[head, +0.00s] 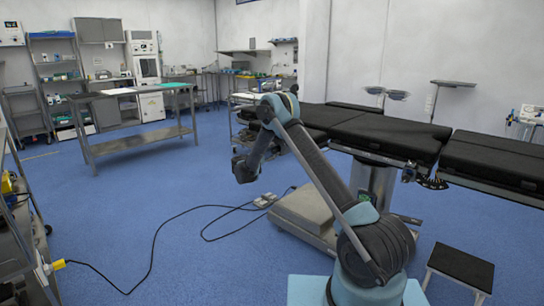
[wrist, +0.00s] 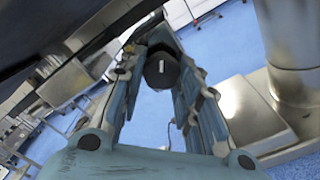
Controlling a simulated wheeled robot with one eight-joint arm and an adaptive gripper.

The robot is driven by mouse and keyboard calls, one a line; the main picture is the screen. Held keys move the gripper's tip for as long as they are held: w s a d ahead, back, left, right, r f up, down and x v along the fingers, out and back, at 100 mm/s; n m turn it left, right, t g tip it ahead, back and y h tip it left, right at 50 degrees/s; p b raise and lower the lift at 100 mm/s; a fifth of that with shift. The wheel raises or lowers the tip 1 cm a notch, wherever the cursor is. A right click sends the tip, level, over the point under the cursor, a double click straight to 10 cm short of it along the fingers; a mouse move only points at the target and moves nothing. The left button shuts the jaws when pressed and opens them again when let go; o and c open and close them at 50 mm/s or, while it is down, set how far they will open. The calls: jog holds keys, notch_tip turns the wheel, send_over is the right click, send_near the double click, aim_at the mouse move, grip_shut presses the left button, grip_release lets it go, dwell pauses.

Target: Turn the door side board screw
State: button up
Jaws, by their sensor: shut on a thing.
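In the wrist view a black knob-like screw head (wrist: 162,70) with a small white mark sits between the two blue-grey fingers of my gripper (wrist: 160,56), near their far ends. The fingers are shut on it from left and right. The screw is beside the dark underside and edge of the operating table (wrist: 70,40). In the head view the black-padded operating table (head: 380,133) stands at right, with my arm bent in front of it. I cannot make out my fingers or the screw there.
The table's metal column (wrist: 285,35) and its base (wrist: 235,105) are close at right in the wrist view. A black cable (head: 150,255) lies on the blue floor. A steel side table (head: 135,140) stands at left back, and a black-topped step stool (head: 460,266) at lower right.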

jog(key=m, duration=0.4)
jog(key=shift+m, duration=0.3)
jog(key=m, duration=0.3)
jog(key=shift+m, duration=0.4)
jog(key=m, duration=0.4)
jog(key=shift+r, duration=0.1)
jog(key=m, duration=0.4)
jog(key=shift+s, duration=0.1)
jog(key=m, duration=0.4)
jog(key=shift+d+r+m, duration=0.1)
jog(key=shift+m, duration=0.2)
jog(key=m, duration=0.3)
jog(key=shift+m, duration=0.4)
jog(key=m, duration=0.8)
jog(key=shift+d, duration=0.1)
jog(key=shift+m, duration=0.5)
